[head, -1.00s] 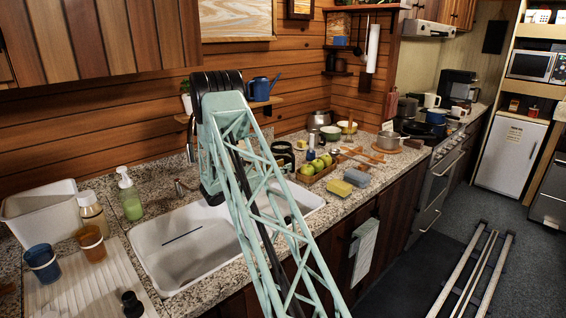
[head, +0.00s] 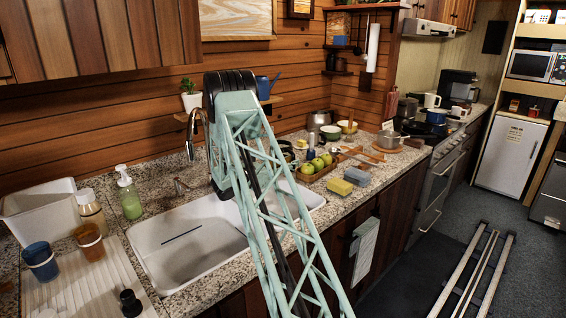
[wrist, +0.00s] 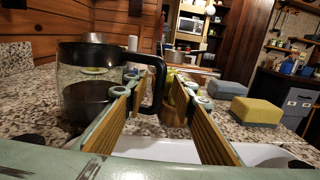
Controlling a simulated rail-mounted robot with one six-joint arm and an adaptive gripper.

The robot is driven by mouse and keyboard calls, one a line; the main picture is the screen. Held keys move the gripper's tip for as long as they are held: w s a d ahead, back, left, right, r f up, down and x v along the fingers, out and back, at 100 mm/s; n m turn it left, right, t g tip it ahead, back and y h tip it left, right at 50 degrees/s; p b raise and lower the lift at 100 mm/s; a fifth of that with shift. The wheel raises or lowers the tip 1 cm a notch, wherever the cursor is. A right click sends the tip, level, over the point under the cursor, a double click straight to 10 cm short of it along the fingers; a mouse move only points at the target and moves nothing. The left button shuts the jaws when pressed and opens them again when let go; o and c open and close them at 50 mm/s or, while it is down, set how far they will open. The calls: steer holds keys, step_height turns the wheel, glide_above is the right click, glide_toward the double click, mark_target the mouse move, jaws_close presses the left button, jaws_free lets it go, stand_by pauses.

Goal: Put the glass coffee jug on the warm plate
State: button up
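The glass coffee jug (wrist: 85,85), with dark contents, a black lid and a black handle (wrist: 160,80), stands upright on the granite counter in the wrist view. In the head view my arm hides most of it. My gripper (wrist: 161,90) is open, its two ribbed tan pads apart. The handle shows between the fingers, with the jug's body to the left of the left finger. I cannot tell whether a finger touches the handle. A black coffee maker (head: 457,82) stands at the far end of the counter in the head view; its warm plate cannot be made out.
The white sink (head: 180,245) lies below my arm. A yellow sponge (wrist: 256,110) and a grey-blue one (wrist: 227,89) lie right of the gripper. A fruit tray (head: 313,174), pots and bowls crowd the counter beyond. The stove (head: 440,160) precedes the coffee maker.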

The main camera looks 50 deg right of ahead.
steer(key=shift+x, duration=1.1)
jaws_close()
